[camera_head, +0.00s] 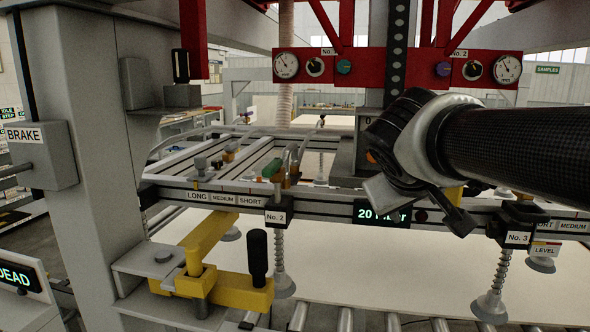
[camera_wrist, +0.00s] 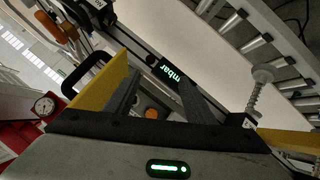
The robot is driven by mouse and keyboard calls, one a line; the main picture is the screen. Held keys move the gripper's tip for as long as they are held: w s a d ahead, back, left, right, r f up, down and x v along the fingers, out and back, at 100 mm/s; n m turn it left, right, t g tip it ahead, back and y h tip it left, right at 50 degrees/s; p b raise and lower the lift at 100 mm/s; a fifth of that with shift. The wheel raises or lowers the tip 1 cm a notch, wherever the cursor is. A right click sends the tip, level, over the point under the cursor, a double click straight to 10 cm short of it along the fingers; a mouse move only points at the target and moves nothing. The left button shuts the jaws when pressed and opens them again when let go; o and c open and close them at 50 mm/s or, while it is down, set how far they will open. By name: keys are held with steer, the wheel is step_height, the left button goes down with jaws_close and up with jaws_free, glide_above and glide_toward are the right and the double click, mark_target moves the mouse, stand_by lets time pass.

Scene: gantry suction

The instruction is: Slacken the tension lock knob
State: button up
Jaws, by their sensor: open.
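No label in view reads tension lock, so I cannot tell for sure which part is the tension lock knob. A small orange round part (camera_wrist: 152,113) shows between my fingers in the wrist view, on a dark grey housing. In the head view a bit of orange (camera_head: 371,157) shows on the grey box (camera_head: 345,160) beside my wrist. My wrist hides part of the box.
The beam carries a lit display (camera_head: 382,213) and suction cups (camera_head: 284,285) over a pale sheet (camera_head: 400,285). A yellow clamp with a black handle (camera_head: 257,258) stands front left, near the grey post (camera_head: 85,150). A red panel (camera_head: 400,68) with gauges hangs above.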

steer(key=w+d+r+n+t+h+b, duration=0.15)
steer(key=w+r+t+h+b, duration=0.35)
steer(key=w, duration=0.6)
steer(key=w+d+f+p, duration=0.1)
steer(key=w+d, duration=0.1)
steer(key=w, duration=0.2)
steer(key=w+d+f+g+y+p, duration=0.1)
steer(key=w+d+p, duration=0.1)
steer(key=w, duration=0.3)
steer(key=w+d+f+y+p, duration=0.1)
steer(key=w+d, duration=0.3)
steer(key=w, duration=0.1)
steer(key=shift+d+f+n, duration=0.15)
steer(key=shift+d+n, duration=0.1)
